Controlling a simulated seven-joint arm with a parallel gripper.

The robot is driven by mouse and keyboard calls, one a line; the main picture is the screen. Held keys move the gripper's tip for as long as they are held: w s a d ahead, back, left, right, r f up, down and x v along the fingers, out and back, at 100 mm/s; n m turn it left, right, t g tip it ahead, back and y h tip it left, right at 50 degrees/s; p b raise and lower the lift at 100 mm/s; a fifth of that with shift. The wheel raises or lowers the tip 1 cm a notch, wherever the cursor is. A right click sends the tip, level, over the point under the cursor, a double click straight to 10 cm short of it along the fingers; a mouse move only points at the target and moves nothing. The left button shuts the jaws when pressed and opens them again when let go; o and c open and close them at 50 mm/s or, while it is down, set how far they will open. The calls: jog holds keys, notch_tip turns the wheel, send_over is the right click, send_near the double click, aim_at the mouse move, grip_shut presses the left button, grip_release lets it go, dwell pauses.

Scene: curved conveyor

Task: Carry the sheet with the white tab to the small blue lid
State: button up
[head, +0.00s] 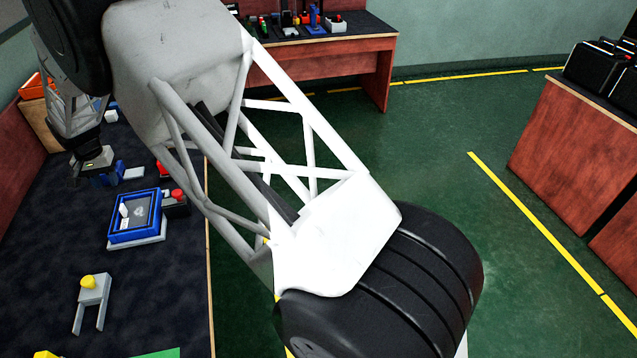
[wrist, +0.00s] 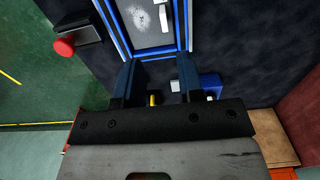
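My gripper (wrist: 158,66) is open in the wrist view, its two dark blue fingers apart with no sheet between them. A grey sheet (wrist: 146,34) with a white tab (wrist: 163,18) lies inside a blue-rimmed tray just beyond the fingertips. In the head view the sheet (head: 142,211) lies in the tray, and my gripper (head: 104,179) is above and left of it. A small blue piece with a white knob (wrist: 210,82) sits beside the right finger; I cannot tell whether it is the lid. My wrist hides part of the table.
The blue tray (head: 112,238) stands on a pale base. A black box with a red button (head: 177,195) is close on its right. A grey piece with a yellow knob (head: 92,289) lies nearer the front. Dark table surface (head: 45,245) is clear left of the tray.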

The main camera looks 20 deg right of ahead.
jog(key=s+d+r, duration=0.4)
jog(key=d+r, duration=0.3)
jog(key=d, duration=0.5)
jog(key=s+d+r+t, duration=0.1)
jog(key=s+d+r, duration=0.4)
jog(key=d+r, duration=0.5)
jog(key=s+d+r, duration=0.4)
jog(key=d+r, duration=0.1)
jog(key=d, duration=0.9)
jog(key=s+d+r+t, duration=0.1)
jog(key=s+d+r, duration=0.1)
jog(key=s+d, duration=1.25)
jog(key=s+d+f, duration=0.1)
jog(key=s+d, duration=0.2)
jog(key=s, duration=0.5)
jog(key=s+d+f, duration=0.2)
jog(key=s+d, duration=0.2)
jog(key=s, duration=0.5)
jog(key=shift+f+t, duration=0.15)
jog(key=shift+t, duration=0.15)
